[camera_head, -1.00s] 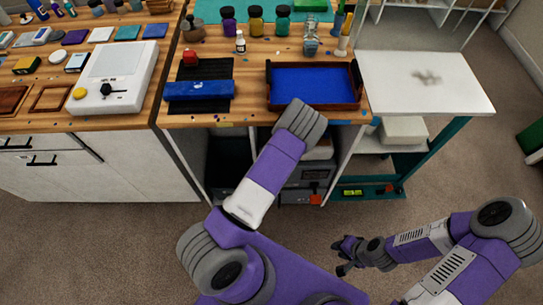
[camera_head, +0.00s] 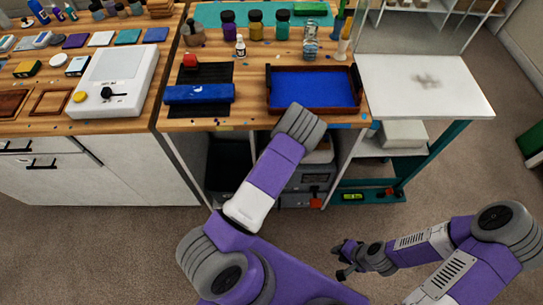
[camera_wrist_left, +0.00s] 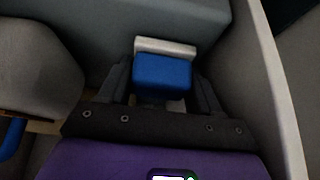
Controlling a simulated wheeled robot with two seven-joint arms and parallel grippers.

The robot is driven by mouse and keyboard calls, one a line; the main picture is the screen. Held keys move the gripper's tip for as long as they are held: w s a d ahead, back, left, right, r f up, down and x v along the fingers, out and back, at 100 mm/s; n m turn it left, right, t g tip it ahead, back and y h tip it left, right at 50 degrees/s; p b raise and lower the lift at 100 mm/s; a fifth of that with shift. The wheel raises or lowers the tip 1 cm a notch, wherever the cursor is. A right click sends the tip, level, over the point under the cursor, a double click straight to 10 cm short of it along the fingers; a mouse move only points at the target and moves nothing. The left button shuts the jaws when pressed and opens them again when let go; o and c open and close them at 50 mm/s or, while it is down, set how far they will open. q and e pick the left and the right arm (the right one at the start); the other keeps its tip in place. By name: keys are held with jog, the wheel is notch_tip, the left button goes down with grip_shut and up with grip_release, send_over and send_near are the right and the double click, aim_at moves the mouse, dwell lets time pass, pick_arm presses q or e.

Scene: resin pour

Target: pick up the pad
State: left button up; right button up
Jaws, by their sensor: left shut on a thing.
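In the left wrist view, a small blue block with a pale layer behind it, which looks like the pad (camera_wrist_left: 163,72), sits between the dark fingers of my left gripper (camera_wrist_left: 163,88). The fingers are shut on its two sides. In the head view my left arm reaches to the front of the workbench, and its gripper and the pad are hidden below the wrist. My right gripper (camera_head: 346,260) is low over the floor at the right, with its fingers apart and empty.
The workbench holds a blue-lined wooden tray (camera_head: 268,98), a blue roll-like object (camera_head: 199,93) on a black mat (camera_head: 214,72), and several bottles at the back. Below are open shelves with grey boxes. In the wrist view, a grey surface and pale panel (camera_wrist_left: 272,80) stand close around the gripper.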

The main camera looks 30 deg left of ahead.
pick_arm(q)
notch_tip(320, 180, up, 4)
jog(key=shift+d+f+p, duration=0.1)
jog(key=shift+f+p, duration=0.1)
jog(key=shift+p, duration=0.6)
jog(key=s+d+p, duration=0.1)
jog(key=s+d, duration=0.3)
jog(key=s, duration=0.3)
jog(key=s+d+p, duration=0.1)
jog(key=s+d, duration=0.4)
jog(key=s, duration=0.3)
jog(key=shift+s+f, duration=0.2)
jog(key=shift+f, duration=0.1)
jog(key=shift+d, duration=0.1)
